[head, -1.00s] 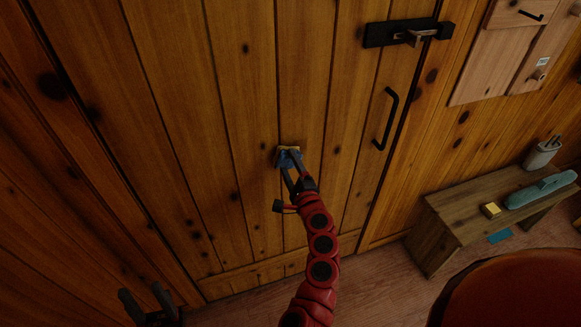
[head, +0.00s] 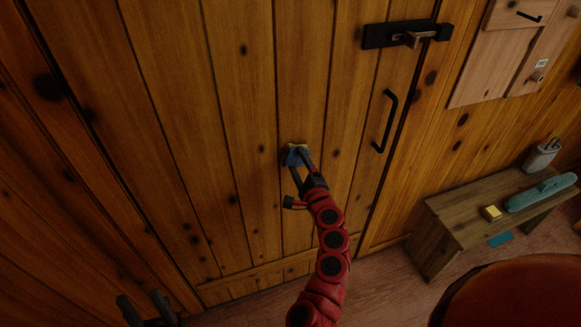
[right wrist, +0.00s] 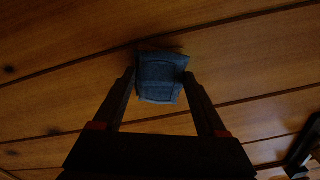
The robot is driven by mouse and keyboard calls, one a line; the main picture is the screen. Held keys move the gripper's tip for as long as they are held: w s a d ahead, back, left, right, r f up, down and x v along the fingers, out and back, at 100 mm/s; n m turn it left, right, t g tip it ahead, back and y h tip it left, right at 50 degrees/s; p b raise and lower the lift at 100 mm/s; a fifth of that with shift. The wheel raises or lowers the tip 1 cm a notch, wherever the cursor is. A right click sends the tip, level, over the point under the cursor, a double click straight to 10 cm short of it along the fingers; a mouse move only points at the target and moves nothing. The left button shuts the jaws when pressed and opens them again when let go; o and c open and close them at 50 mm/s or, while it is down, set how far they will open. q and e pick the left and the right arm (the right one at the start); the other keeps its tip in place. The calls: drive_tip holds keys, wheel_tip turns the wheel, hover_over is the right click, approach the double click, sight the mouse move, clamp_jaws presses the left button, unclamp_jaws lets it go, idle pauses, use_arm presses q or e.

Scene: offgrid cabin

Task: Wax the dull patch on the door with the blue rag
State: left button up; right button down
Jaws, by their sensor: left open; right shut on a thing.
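The plank door (head: 240,120) fills the middle of the head view. My right gripper (head: 298,157) is shut on the blue rag (head: 293,154) at the door's face, left of the black handle. The rag also shows in the right wrist view (right wrist: 160,78), folded between the two fingertips against or very near the planks. A small pale edge shows just above the rag in the head view; I cannot tell whether it is the dull patch, which is otherwise hidden or indistinct. My left gripper (head: 143,301) is open and empty at the bottom left.
A black pull handle (head: 387,120) and a black latch (head: 405,35) stick out from the door. At right, a low wooden bench (head: 445,225) carries a yellow block (head: 491,213), a teal object (head: 541,193) and a pale cup (head: 542,156). A round red top (head: 515,295) is at bottom right.

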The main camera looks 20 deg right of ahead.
sight(286, 164)
drive_tip(key=d+b, duration=0.1)
drive_tip(key=d, duration=0.3)
drive_tip(key=shift+w+d+b, duration=0.15)
drive_tip(key=shift+b, duration=0.2)
drive_tip(key=shift+s+a+p, duration=0.2)
drive_tip(key=shift+a+p, duration=0.45)
drive_tip(key=shift+a, duration=3.2)
drive_tip(key=shift+s, duration=0.1)
drive_tip(key=shift+s+d, duration=0.15)
drive_tip(key=shift+s, duration=2.8)
